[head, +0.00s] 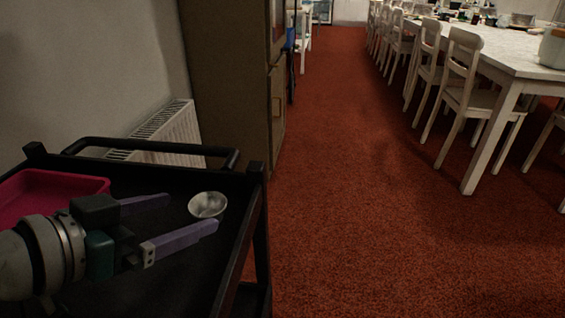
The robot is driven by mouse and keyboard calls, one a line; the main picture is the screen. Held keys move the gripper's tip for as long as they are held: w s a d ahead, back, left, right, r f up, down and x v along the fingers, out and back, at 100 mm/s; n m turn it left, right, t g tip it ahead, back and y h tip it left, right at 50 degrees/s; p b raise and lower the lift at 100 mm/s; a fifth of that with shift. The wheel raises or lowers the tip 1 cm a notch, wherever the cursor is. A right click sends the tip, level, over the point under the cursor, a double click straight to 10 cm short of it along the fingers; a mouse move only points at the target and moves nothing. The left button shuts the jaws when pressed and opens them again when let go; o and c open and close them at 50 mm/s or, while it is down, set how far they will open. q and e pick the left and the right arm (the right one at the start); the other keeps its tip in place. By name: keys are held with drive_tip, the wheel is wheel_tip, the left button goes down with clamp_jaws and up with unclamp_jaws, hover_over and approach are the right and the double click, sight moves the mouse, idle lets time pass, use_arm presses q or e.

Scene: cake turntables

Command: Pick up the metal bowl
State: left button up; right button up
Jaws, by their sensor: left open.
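A small shiny metal bowl (208,205) sits upright on the top of a black cart (228,262), near its right edge. My left gripper (190,215) reaches in from the left with its two purple fingers spread apart and nothing between them. The fingertips point right towards the bowl. The near finger's tip is just below the bowl in the picture, and the far finger's tip is to its upper left. I cannot tell whether the near finger touches the bowl. My right gripper is not in view.
A pink tray (60,186) lies on the cart's left side, partly behind my left arm. A raised black rail (150,147) runs along the cart's far edge. A radiator, a brown cabinet (230,75) and a white table (520,52) with chairs stand beyond. Red carpet is open to the right.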

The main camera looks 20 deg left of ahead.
sight(219, 201)
use_arm(q)
drive_tip(key=b+x, duration=0.1)
drive_tip(key=x, duration=0.3)
drive_tip(key=shift+a+f+b, duration=0.1)
drive_tip(key=shift+a+b, duration=0.05)
drive_tip(key=shift+b, duration=0.25)
drive_tip(key=shift+w+f, duration=0.2)
drive_tip(key=shift+w, duration=0.25)
drive_tip(key=c, duration=1.4)
drive_tip(key=shift+o, duration=0.2)
drive_tip(key=shift+r, duration=0.1)
